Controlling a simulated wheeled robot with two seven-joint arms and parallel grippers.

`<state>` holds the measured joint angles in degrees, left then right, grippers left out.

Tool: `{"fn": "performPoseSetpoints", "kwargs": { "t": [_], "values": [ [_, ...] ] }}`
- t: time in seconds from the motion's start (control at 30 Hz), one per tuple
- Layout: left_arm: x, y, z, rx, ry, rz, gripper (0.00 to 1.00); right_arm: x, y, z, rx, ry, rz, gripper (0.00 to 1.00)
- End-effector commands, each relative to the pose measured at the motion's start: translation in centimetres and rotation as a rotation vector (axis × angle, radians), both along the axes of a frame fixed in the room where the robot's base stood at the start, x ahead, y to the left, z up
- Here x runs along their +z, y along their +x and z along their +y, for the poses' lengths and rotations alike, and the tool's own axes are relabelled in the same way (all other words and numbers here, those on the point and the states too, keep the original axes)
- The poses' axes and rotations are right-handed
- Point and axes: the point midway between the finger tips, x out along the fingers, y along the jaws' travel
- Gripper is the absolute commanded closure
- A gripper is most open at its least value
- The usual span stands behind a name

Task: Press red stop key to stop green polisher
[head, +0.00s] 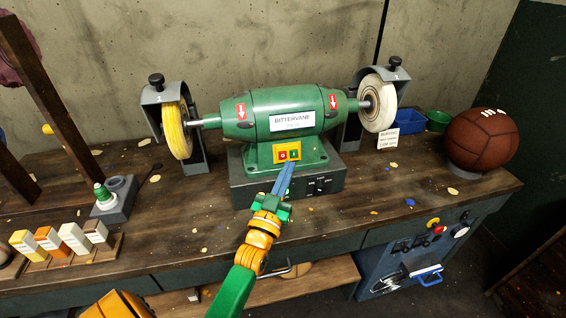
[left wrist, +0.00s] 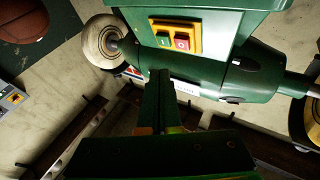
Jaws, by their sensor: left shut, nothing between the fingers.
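The green polisher (head: 290,112) stands on a grey base on the bench, with a yellow wheel (head: 176,130) at left and a white wheel (head: 378,103) at right. Its yellow switch plate (head: 279,160) carries a red stop key (head: 283,155) and a green key (head: 294,154) to its right. In the left wrist view the red key (left wrist: 182,42) and green key (left wrist: 163,40) show the other way round. My left gripper (head: 289,165) is shut and empty, its blue fingertips at the plate's lower edge, below the green key. I cannot tell whether they touch. My right gripper is out of view.
A brown leather ball (head: 482,139) sits at the bench's right. Blue (head: 410,121) and green (head: 438,120) bins stand behind, near a small notice card (head: 388,139). Bench space right of the polisher is mostly clear.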

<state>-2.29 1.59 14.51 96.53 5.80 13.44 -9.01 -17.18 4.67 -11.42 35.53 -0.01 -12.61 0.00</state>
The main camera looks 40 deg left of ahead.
Motion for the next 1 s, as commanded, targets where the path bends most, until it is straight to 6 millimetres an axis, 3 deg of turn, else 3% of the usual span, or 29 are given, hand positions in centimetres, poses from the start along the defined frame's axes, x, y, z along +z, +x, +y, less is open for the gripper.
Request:
{"fn": "performPoseSetpoints", "kwargs": {
  "t": [0.1, 0.3, 1.0],
  "values": [
    [-0.7, 1.0, 1.0, -0.002, 0.002, 0.0, 1.0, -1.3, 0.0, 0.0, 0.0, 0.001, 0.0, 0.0],
    [-0.7, 1.8, 2.0, -0.001, -0.001, 0.0, 1.0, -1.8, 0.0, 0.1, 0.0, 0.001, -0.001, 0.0],
    [-0.6, 1.8, 2.1, 0.0, -0.001, 0.001, 1.0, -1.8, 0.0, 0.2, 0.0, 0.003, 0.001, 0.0]
  ]
}}
